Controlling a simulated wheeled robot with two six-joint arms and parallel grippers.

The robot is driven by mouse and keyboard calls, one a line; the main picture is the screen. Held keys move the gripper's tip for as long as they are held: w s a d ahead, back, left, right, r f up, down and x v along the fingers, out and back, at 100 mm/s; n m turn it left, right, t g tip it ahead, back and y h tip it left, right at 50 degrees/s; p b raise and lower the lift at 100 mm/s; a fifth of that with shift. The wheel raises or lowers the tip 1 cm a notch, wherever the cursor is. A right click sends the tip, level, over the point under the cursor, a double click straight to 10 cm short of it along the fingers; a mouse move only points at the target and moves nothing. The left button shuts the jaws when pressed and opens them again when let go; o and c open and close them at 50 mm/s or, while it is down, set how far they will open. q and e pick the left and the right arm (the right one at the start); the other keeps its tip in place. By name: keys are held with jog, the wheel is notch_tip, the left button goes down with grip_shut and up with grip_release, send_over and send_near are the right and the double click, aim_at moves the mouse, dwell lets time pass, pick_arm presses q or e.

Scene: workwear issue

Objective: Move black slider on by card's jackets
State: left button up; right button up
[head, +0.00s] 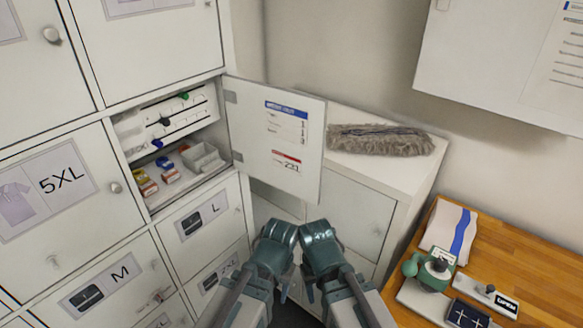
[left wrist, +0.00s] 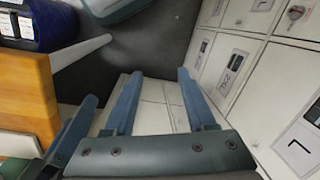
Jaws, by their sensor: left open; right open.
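The black slider (head: 165,121) sits on the middle rail of a white panel (head: 142,128) inside the open locker. A green slider (head: 183,96) is on the rail above and a blue slider (head: 157,143) on the rail below. The blue-headed card (head: 287,122) is on the inside of the open door; its lines are too small to read. My left gripper (head: 274,248) and right gripper (head: 320,248) are side by side in front of the lockers, below the door and away from the sliders. Both are empty. The left wrist view shows the left gripper's spread fingers (left wrist: 160,85).
The open door (head: 311,150) juts out right of the compartment. Small boxes (head: 145,183) and a white bin (head: 203,158) stand below the panel. A low cabinet carries a fluffy grey duster (head: 380,140). A wooden bench (head: 525,270) with a green device (head: 434,269) is at right.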

dwell(0.3)
pick_arm(q)
jog(key=n+t+y+p, duration=1.1)
jog(key=n+y+p, duration=0.1)
jog(key=n+y, duration=0.15)
send_near(168, 123)
jog(key=shift+n, duration=0.45)
jog(key=x, duration=0.9)
jog(key=shift+s, duration=0.1)
jog(key=shift+c, duration=0.3)
grip_shut()
